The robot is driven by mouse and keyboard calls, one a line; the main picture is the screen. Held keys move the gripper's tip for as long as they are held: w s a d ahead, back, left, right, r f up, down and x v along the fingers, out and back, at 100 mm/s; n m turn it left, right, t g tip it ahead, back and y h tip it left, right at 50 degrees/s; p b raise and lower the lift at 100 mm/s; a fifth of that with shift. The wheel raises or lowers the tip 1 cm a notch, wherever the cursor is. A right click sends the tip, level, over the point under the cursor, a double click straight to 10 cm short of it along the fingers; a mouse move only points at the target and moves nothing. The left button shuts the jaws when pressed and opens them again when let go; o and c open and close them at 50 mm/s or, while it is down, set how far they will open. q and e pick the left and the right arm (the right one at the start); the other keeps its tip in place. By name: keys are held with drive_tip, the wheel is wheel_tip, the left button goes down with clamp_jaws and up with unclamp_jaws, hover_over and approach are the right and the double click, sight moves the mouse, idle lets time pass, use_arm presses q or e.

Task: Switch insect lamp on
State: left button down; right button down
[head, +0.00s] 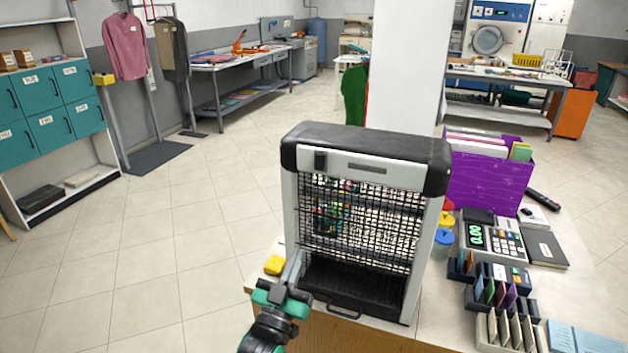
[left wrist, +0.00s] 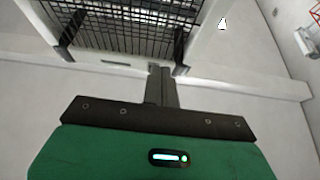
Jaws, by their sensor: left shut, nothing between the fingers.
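The insect lamp (head: 365,146) stands upright on the counter, with a white frame, a black top and a black wire grille. A small black rocker switch (head: 320,160) sits at the upper left of its front; I cannot tell whether it is on or off. My left gripper (head: 294,262) is shut and empty, at the lamp's lower left front corner, well below the switch. In the left wrist view, the shut fingers (left wrist: 160,70) point up toward the lamp (left wrist: 125,22), whose grille fills the top. Contact with the frame cannot be told. My right gripper is out of view.
A yellow block (head: 274,265) lies left of the lamp near the counter's edge. On the right stand a purple file box (head: 487,185), a calculator-like terminal (head: 492,238) and card holders (head: 508,330). Open floor lies to the left.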

sight(319, 164)
use_arm(q)
wheel_tip(319, 164, up, 9)
drive_tip(key=s+t, duration=0.2)
drive_tip(key=shift+s+a+f+h, duration=0.15)
drive_tip(key=shift+s+h, duration=0.15)
drive_tip(key=shift+h, duration=0.1)
drive_tip(key=p+x, duration=0.1)
drive_tip(key=x, duration=0.3)
drive_tip(key=f+p+x, duration=0.1)
drive_tip(key=p+x, duration=0.1)
drive_tip(key=x, duration=0.2)
drive_tip(key=w+p+x, duration=0.1)
drive_tip(key=p+x, duration=0.1)
drive_tip(key=x, duration=0.2)
drive_tip(key=shift+w+f, duration=0.2)
drive_tip(key=shift+w+d+f, duration=0.15)
drive_tip(key=shift+w+d, duration=0.15)
drive_tip(key=shift+w, duration=0.15)
